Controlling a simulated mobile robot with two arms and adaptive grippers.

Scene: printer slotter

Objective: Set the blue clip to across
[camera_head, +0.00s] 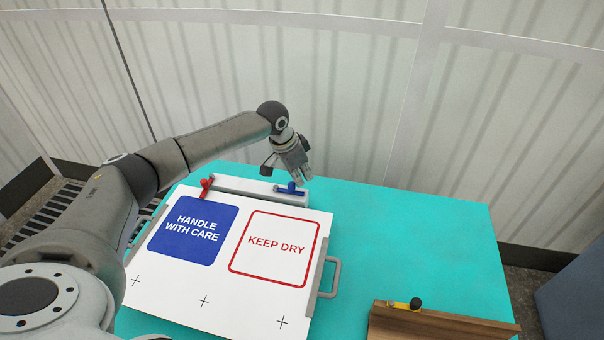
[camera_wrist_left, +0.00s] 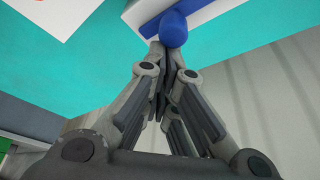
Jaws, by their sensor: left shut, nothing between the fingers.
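The blue clip (camera_head: 284,189) sits at the right end of a light grey bar at the top edge of the printed sheet. Its flat blue strip looks roughly in line with the bar, with a rounded blue knob on top. My left gripper (camera_head: 304,178) is just behind and right of the clip, pointing down, shut and empty. In the left wrist view the blue knob (camera_wrist_left: 174,29) is right by the closed fingertips (camera_wrist_left: 160,50); I cannot tell whether they touch. My right gripper is not in view.
A red clip (camera_head: 206,186) stands at the bar's left end, turned across it. The white sheet (camera_head: 185,283) carries blue and red labels. A metal handle (camera_head: 336,277) is on its right. A wooden block (camera_head: 440,324) with a yellow, black-knobbed clip is front right. The turquoise table (camera_head: 430,230) is clear at right.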

